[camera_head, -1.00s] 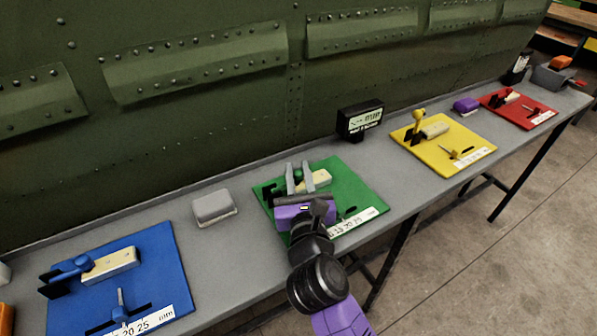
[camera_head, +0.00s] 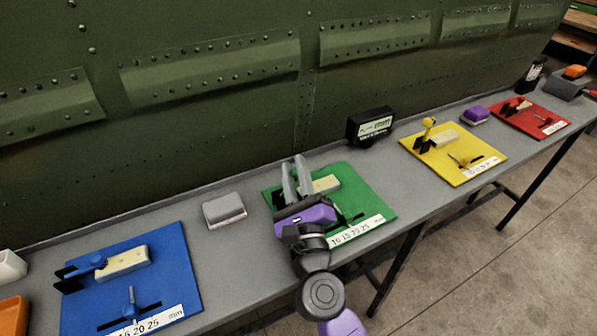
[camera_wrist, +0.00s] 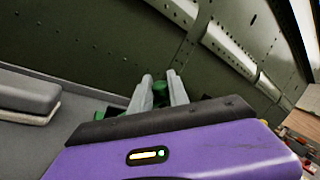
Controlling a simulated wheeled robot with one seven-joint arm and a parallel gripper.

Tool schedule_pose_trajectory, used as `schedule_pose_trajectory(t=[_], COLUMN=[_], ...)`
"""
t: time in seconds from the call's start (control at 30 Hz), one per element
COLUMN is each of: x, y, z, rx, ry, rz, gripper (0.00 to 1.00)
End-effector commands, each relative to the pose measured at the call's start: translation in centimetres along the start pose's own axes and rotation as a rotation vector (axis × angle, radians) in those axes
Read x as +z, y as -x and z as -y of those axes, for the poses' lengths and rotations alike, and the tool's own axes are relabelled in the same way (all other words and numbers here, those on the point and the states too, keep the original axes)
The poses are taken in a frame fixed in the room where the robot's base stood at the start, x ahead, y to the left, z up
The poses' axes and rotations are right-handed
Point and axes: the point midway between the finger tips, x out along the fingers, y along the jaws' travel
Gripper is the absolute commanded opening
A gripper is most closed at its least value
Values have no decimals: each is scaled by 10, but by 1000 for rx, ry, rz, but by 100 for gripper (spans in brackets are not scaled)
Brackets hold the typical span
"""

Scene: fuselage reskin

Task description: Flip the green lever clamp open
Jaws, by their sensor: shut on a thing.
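The green board (camera_head: 360,202) lies on the grey bench and carries the green lever clamp, a cream block (camera_head: 326,184) and a number scale. My gripper (camera_head: 295,165) is over the left part of this board, its two grey fingers pointing toward the fuselage wall. In the wrist view, the green lever (camera_wrist: 160,90) shows between the fingertips, and my gripper is shut on it. My purple gripper body hides most of the clamp, so the lever's angle is hard to tell. A black clamp part (camera_head: 276,198) shows left of the fingers.
A grey-white block (camera_head: 224,209) sits left of the green board. A blue board (camera_head: 180,262) lies further left. A black display (camera_head: 371,124) stands behind, near the wall. Yellow (camera_head: 480,168) and red (camera_head: 540,127) boards lie to the right. The riveted green wall (camera_head: 220,120) rises behind the bench.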

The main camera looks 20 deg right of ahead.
Motion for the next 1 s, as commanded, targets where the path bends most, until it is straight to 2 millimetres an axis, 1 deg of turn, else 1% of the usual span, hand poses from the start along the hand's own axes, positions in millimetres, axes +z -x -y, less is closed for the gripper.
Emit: schedule_pose_trajectory(t=[0.2, 0.6, 0.63, 0.67, 1.0], x=[3, 3, 3, 3, 3], y=[1, 1, 1, 1, 3], z=[-2, -2, -2, -2, -2], rx=[2, 2, 2, 2, 1], ry=[37, 42, 42, 42, 42], rz=[16, 18, 18, 18, 18], gripper=[0, 0, 25, 28, 28])
